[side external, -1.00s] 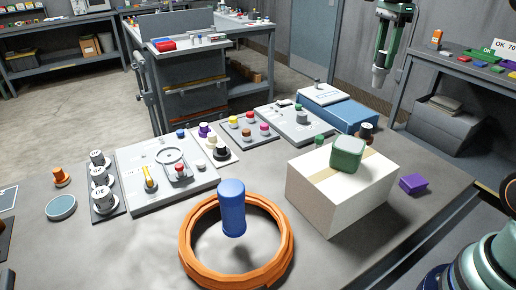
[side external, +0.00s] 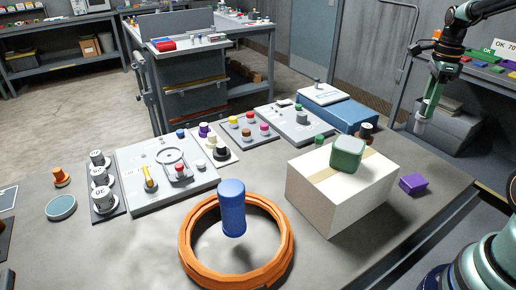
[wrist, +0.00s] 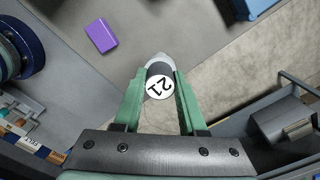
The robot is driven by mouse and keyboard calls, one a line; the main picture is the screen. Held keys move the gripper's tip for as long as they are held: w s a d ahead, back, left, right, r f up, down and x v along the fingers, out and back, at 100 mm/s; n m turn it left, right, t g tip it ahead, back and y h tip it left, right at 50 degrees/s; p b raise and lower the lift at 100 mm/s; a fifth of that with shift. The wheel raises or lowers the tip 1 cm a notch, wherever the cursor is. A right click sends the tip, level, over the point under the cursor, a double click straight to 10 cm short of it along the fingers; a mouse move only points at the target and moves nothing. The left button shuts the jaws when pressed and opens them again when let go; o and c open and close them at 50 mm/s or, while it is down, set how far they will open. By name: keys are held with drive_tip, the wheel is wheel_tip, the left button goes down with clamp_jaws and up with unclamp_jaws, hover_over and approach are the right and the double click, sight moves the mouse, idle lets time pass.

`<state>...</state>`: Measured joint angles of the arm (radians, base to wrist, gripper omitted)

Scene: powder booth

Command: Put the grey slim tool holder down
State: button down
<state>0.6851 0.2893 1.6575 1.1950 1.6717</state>
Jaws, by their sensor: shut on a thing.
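My gripper (side external: 424,108) is at the right of the side external view, beyond the white box and above and behind the purple block. Its green fingers (wrist: 160,100) are shut on the grey slim tool holder (wrist: 157,67) in the wrist view. The holder has a round white end cap marked 21, a dark band and a pale grey tip. In the side external view the holder (side external: 418,122) shows as a small grey piece under the fingers, in the air. In the wrist view it lies across the line of the bench edge, with pale floor beside it.
A purple block (side external: 413,184) lies on the bench (side external: 330,255) near its right edge; it also shows in the wrist view (wrist: 101,36). A white box (side external: 330,195) bears a green rounded block (side external: 347,154). An orange ring (side external: 190,255) and blue cylinder (side external: 232,208) are in front.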

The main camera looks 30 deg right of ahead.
sight(418, 132)
wheel_tip(418, 132, down, 9)
drive_tip(key=shift+f, duration=0.1)
idle(0.4)
drive_tip(key=shift+c, duration=2.3)
unclamp_jaws()
drive_tip(key=shift+f, duration=0.1)
